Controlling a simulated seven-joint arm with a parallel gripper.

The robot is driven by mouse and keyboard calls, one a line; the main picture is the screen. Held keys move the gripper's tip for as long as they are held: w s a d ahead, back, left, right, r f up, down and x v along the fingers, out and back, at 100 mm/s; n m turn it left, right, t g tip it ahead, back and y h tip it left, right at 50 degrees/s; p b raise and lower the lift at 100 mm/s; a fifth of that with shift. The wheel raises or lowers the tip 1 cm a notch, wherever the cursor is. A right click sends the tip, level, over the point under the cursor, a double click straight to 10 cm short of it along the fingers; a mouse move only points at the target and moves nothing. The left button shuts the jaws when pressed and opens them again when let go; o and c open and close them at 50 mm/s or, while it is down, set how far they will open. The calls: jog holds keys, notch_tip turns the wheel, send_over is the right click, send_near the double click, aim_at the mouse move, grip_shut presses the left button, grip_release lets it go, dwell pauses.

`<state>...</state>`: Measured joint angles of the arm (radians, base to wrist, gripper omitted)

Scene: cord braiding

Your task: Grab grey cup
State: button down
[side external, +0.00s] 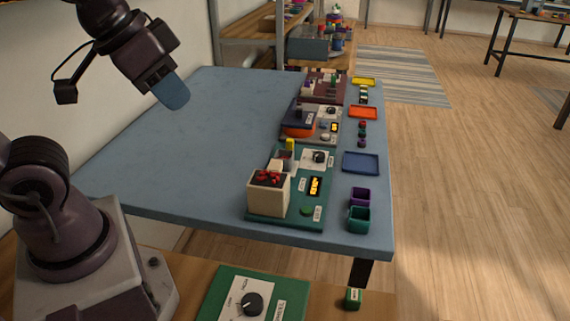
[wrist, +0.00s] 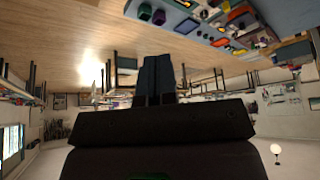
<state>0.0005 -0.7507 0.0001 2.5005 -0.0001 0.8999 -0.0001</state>
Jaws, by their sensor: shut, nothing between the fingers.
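I cannot make out a clearly grey cup in either view. A small pale grey-white piece (side external: 291,168) sits behind the cream box on the near green station, but its shape is too small to tell. Two open square cups, one purple (side external: 359,197) and one teal (side external: 359,219), stand at the table's right edge. My gripper (side external: 176,102) is raised over the left part of the blue table, well apart from these things. Its blue fingers are together and empty; they also show in the wrist view (wrist: 160,72).
The blue table (side external: 190,130) is bare on its left half. A cream box with red contents (side external: 268,194) stands on the near green station (side external: 288,221). Farther stations and yellow (side external: 363,82), orange (side external: 363,112) and blue trays (side external: 361,163) line the right side. The wrist view is upside down.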

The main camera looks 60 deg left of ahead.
dwell(0.3)
jog(key=shift+c, duration=1.8)
grip_release()
